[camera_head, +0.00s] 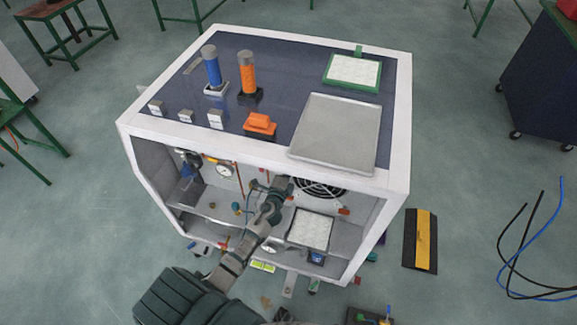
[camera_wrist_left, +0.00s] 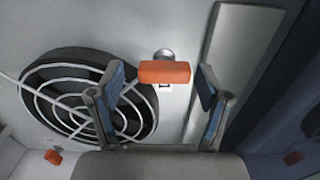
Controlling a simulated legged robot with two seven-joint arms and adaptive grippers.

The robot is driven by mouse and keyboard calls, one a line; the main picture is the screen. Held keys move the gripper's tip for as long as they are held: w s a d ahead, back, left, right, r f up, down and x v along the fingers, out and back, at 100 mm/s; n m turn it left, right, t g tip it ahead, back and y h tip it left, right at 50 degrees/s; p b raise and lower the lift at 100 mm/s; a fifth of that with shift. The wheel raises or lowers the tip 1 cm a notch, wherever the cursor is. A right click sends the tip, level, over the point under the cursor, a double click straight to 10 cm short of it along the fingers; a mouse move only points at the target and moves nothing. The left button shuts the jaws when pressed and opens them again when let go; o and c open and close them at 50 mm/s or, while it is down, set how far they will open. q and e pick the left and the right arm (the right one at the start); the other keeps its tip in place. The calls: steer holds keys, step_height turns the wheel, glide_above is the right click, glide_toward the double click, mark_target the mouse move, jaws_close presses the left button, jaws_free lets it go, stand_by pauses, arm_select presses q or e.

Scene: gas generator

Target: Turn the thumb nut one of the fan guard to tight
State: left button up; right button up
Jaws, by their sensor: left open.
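The fan guard (camera_wrist_left: 85,98) is a set of pale rings over a dark round fan on the cabinet's inner wall; it also shows in the head view (camera_head: 320,188), partly hidden by my gripper. An orange thumb nut (camera_wrist_left: 165,72) sits at the guard's upper right in the wrist view, its bar lying roughly level. My left gripper (camera_wrist_left: 161,90) is open, with one finger on each side of this nut and gaps between. In the head view my left gripper (camera_head: 283,184) reaches into the cabinet. Which nut is number one is not marked. My right gripper is not in view.
The white cabinet (camera_head: 398,170) has a top edge just above my gripper. A white-topped box (camera_head: 311,230) stands on the shelf right of my arm.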

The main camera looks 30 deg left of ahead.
arm_select(q)
steer(key=v, duration=1.2)
steer(key=shift+f, duration=0.2)
steer(key=s+d+f+n+g+h, duration=0.1)
steer(key=s+d+f+n+g, duration=0.3)
steer(key=f, duration=0.8)
steer(key=s+f+g+h, duration=0.15)
steer(key=s+f, duration=0.35)
steer(key=f, duration=0.7)
steer(key=s+d+f+n+g+h, duration=0.1)
steer(key=s+f+n+g, duration=0.3)
steer(key=f, duration=0.8)
steer(key=s+d+f+n+g, duration=0.1)
steer(key=s+f, duration=0.4)
steer(key=s, duration=0.5)
steer(key=s+d+f+n+g, duration=0.1)
steer(key=s+f, duration=0.4)
steer(key=s, duration=0.5)
steer(key=s+d+f+n+g, duration=0.1)
steer(key=s+f+n+g, duration=0.2)
steer(key=s, duration=0.7)
step_height(320, 180, down, 2)
steer(key=shift+s+f+g+h, duration=0.25)
steer(key=shift+g+h, duration=0.2)
steer(key=shift+g, duration=0.5)
